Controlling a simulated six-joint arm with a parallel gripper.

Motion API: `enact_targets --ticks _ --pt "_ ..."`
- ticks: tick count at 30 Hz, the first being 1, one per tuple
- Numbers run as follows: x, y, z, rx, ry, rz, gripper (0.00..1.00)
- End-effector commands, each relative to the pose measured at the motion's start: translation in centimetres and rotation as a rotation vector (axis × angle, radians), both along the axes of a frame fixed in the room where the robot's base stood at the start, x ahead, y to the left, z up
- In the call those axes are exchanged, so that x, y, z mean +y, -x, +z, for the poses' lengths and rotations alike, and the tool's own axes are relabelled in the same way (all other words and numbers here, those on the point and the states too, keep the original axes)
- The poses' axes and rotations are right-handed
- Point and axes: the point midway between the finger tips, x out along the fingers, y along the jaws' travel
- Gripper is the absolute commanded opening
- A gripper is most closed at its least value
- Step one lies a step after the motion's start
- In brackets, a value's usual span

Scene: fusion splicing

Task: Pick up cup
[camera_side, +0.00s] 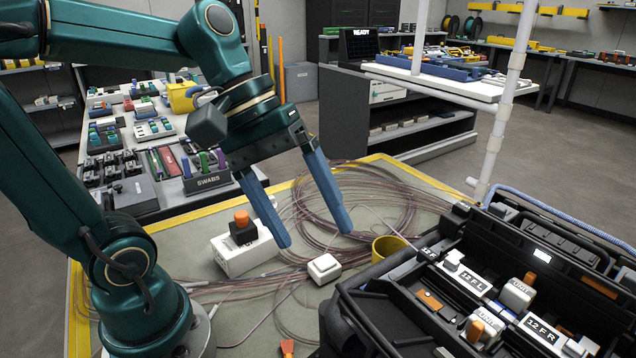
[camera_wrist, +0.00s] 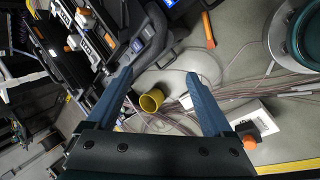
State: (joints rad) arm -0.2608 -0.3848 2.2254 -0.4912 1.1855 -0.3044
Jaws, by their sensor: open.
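A yellow cup (camera_side: 388,248) stands on the work mat (camera_side: 250,325), partly hidden behind the black case's near-left edge in the side view. In the wrist view the yellow cup (camera_wrist: 151,100) shows its open mouth and lies between my fingers in the picture, beyond the tips. My gripper (camera_side: 318,240) has long blue fingers, spread wide and pointing down, with nothing between them. In the side view it is to the left of the cup and above the mat. The wrist view also shows my gripper (camera_wrist: 160,78) open and empty.
A black case (camera_side: 350,310) with labelled white parts stands at the right. A small white box (camera_side: 324,268) sits on the mat near the cup. A white block with an orange-topped piece (camera_side: 242,250) is at the left. Loose cable coils (camera_side: 360,190) cover the mat's back.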

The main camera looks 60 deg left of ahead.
Motion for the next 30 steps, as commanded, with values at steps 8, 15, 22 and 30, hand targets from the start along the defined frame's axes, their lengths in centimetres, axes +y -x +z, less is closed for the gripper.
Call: enact_targets --ticks 8,15,22,30 --pt "1.9 -7.6 1.0 0.331 0.633 0.669 0.86" --pt "7.2 -12.4 1.3 0.494 1.032 1.065 0.86" --pt "9.1 -13.5 -3.1 0.549 1.159 1.180 0.86" --pt "9.0 -13.5 -9.9 0.543 1.153 1.175 0.86"
